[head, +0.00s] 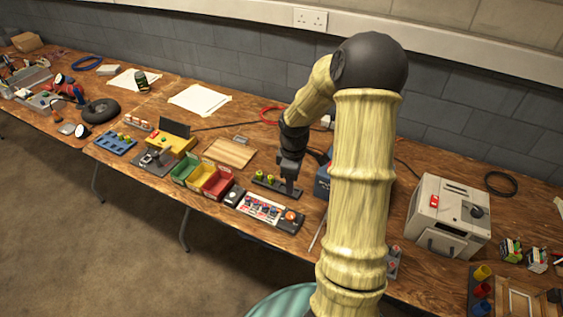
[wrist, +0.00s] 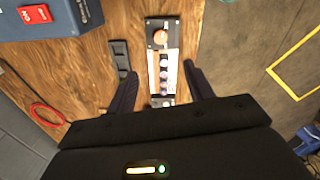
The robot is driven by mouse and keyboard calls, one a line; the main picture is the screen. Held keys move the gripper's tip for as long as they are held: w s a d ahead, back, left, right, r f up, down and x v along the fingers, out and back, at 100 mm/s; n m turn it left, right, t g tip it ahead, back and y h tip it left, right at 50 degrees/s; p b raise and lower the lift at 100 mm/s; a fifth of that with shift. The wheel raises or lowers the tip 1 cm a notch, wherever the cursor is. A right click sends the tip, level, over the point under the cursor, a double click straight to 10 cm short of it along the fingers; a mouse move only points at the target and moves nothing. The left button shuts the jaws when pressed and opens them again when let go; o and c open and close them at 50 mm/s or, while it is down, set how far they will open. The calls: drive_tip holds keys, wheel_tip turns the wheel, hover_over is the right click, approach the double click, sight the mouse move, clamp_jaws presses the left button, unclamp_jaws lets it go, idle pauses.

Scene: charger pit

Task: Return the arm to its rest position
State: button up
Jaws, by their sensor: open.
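My arm, in pale yellow ribbed covers with a dark elbow, reaches out over the workbench (head: 185,92) in the head view. My gripper (head: 290,188) points down at the right end of a dark holder (head: 263,185) with yellow-green pieces in it. I cannot tell whether it touches the holder. In the wrist view my gripper (wrist: 160,71) has its two dark fingers spread apart with nothing held between them. A control panel with an orange button (wrist: 160,36) shows below and beyond the fingers.
A blue box (wrist: 60,15) with a red switch is close by, partly hidden behind my arm in the head view. A white-grey box (head: 448,215) stands right. A wall runs behind the bench.

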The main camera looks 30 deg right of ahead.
drive_tip(key=s+a+r+m+t, duration=0.2)
drive_tip(key=s+a+r+m, duration=0.7)
drive_tip(key=s+a, duration=0.4)
drive_tip(key=shift+a+m+t+p, duration=0.3)
drive_tip(key=shift+a+m+p, duration=0.1)
drive_tip(key=shift+a+m, duration=0.15)
